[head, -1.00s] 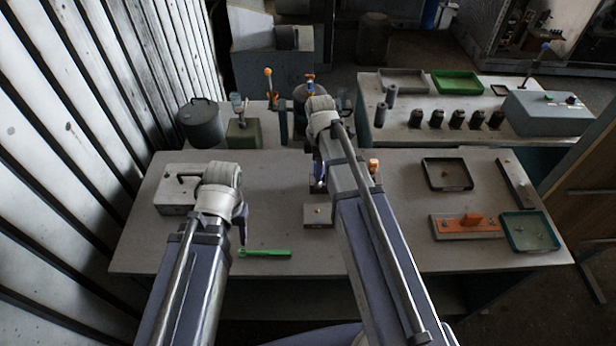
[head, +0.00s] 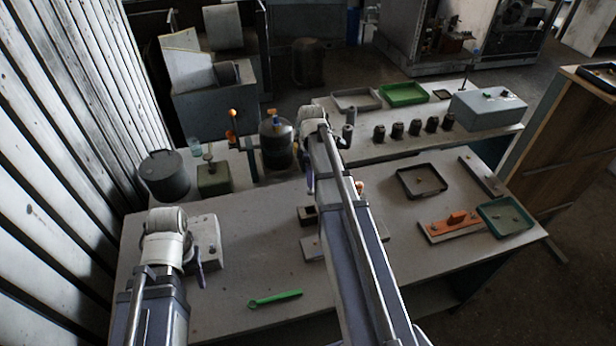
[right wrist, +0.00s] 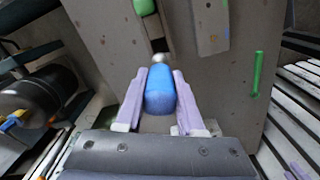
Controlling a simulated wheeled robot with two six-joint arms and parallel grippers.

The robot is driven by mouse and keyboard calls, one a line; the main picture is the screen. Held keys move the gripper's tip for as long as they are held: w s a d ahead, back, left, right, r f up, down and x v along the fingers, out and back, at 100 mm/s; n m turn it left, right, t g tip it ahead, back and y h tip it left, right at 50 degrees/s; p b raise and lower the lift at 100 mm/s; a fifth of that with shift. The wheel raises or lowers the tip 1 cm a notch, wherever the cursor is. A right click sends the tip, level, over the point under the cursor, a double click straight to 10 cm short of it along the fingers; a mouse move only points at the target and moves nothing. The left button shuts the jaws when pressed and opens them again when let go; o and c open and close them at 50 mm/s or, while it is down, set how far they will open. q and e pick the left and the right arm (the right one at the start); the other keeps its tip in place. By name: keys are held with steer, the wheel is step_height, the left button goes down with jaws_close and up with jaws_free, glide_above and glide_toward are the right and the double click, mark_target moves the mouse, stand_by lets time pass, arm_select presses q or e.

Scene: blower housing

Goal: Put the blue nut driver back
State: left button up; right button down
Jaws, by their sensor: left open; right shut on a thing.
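My right gripper (right wrist: 160,98) is shut on the blue nut driver (right wrist: 160,90), gripping its blue handle. A short bit of its silver shaft (right wrist: 158,60) shows past the handle in the right wrist view. Beyond it lies a block with a dark slot (right wrist: 155,35); I cannot tell whether the shaft touches it. In the head view this block (head: 307,213) stands on the table just in front of my right gripper (head: 309,188), whose arm hides the driver. My left gripper (head: 201,280) is open and empty, above the table's left part.
A green wrench (head: 275,299) lies near the table's front. A plate with a small knob (head: 312,247) lies by the slotted block. A grey box (head: 206,240) is beside my left gripper. Trays (head: 421,181) and an orange fixture (head: 455,219) are at right. A jar (head: 276,145) stands behind.

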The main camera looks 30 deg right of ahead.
mark_target(311, 190)
arm_select(q)
step_height(311, 190, down, 8)
steer(key=b, duration=0.8)
arm_select(e)
steer(key=shift+f, duration=4.1)
arm_select(q)
steer(key=shift+f, duration=0.1)
steer(key=shift+f, duration=0.1)
arm_select(e)
steer(key=shift+f, duration=0.15)
arm_select(q)
steer(key=shift+f+b, duration=1.05)
steer(key=shift+b, duration=0.1)
arm_select(e)
steer(key=shift+f, duration=1)
arm_select(q)
steer(key=shift+f, duration=0.1)
arm_select(e)
steer(key=shift+f, duration=0.1)
arm_select(q)
steer(key=shift+f+b, duration=0.95)
steer(key=shift+b, duration=0.1)
arm_select(e)
steer(key=shift+f, duration=1)
arm_select(q)
steer(key=shift+f, duration=0.1)
